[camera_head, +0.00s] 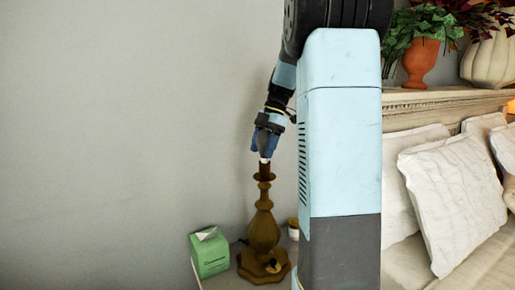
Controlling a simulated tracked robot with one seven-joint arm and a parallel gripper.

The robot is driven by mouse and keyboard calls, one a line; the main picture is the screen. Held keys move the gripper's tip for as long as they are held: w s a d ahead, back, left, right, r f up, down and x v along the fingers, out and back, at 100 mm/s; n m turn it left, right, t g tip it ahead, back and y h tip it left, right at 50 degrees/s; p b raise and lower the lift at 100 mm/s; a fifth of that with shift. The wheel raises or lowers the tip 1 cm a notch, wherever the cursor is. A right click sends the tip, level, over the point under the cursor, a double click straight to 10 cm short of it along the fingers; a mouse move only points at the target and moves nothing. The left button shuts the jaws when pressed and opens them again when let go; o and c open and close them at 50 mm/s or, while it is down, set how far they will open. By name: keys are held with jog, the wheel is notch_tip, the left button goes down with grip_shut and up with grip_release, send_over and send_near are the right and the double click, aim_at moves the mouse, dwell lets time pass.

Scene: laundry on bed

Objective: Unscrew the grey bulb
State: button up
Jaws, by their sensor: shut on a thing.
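A brass-brown lamp base (263,228) stands upright on a small table left of my arm column. A small pale bit of the bulb (264,160) shows at the top of the lamp's socket. My gripper (264,154) comes down from above and is shut around the bulb, directly over the socket. The fingers hide most of the bulb, so its grey colour cannot be made out. I cannot tell whether the bulb's base is still seated in the socket.
A green tissue box (209,254) sits on the table (222,281) just left of the lamp. A small white container (293,230) is partly hidden behind my column. At right are white pillows (455,190) and a ledge with potted plants (420,58). The wall at left is bare.

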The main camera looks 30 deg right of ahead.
jog(key=shift+s+n+g, duration=0.1)
jog(key=shift+n+g, duration=0.4)
jog(key=shift+n, duration=0.8)
jog(key=n+g+h, duration=0.1)
jog(key=n, duration=0.2)
jog(key=shift+s+d+n, duration=0.1)
jog(key=shift+n, duration=0.2)
jog(key=o, duration=0.9)
